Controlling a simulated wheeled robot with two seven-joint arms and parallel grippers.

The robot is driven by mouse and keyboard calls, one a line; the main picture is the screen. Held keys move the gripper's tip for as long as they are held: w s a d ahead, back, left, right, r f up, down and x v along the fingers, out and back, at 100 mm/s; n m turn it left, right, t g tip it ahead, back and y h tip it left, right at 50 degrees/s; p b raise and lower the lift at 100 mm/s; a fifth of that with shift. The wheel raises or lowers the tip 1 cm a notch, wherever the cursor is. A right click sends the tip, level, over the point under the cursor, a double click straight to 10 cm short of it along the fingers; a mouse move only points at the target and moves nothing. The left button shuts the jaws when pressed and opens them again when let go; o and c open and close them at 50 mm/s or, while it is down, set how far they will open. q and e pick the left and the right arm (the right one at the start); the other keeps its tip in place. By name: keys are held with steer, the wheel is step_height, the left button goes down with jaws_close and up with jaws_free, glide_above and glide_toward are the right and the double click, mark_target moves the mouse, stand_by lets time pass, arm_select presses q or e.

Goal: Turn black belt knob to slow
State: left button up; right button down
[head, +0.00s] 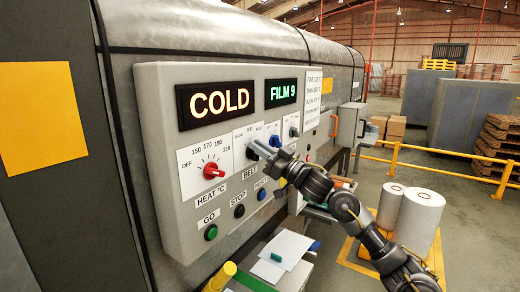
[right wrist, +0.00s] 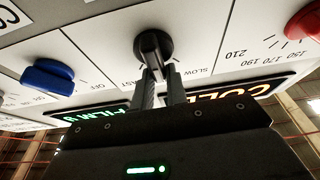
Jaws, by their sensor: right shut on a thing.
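The black belt knob (right wrist: 153,44) shows in the right wrist view on the white panel, between printed SLOW and FAST marks. Its bar stands roughly midway between those marks; its exact pointing is hard to tell. My right gripper (right wrist: 160,82) is shut on the knob's bar, one finger on each side. In the head view the right gripper (head: 263,147) reaches in from the lower right to the BELT dial. There the black knob (head: 252,151) is partly hidden by the fingers. My left gripper is not in view.
The red heat knob (head: 213,170) is left of the belt dial, and blue knobs (head: 275,141) are to its right. GO, STOP and RESET buttons (head: 211,232) sit below. Displays (head: 216,104) read COLD and FILM 9. A shelf with papers (head: 285,250) juts out below the panel.

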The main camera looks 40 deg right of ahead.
steer(key=shift+a+f+n, duration=0.1)
steer(key=shift+f+n, duration=0.2)
steer(key=shift+s+a+f+n+g+y+b, duration=0.15)
steer(key=shift+n+g+y+b, duration=0.5)
steer(key=shift+n, duration=1.05)
steer(key=shift+w+a+n+g+y+b, duration=0.15)
steer(key=shift+n+g+y+b, duration=0.45)
steer(key=shift+n, duration=1.1)
steer(key=shift+s+a+f+n+g+y+b, duration=0.1)
steer(key=shift+a+n+g+y+b, duration=0.2)
steer(key=shift+n+y, duration=1.05)
steer(key=shift+n+g+h, duration=0.25)
steer(key=shift+n+h, duration=0.05)
steer(key=shift+n, duration=0.25)
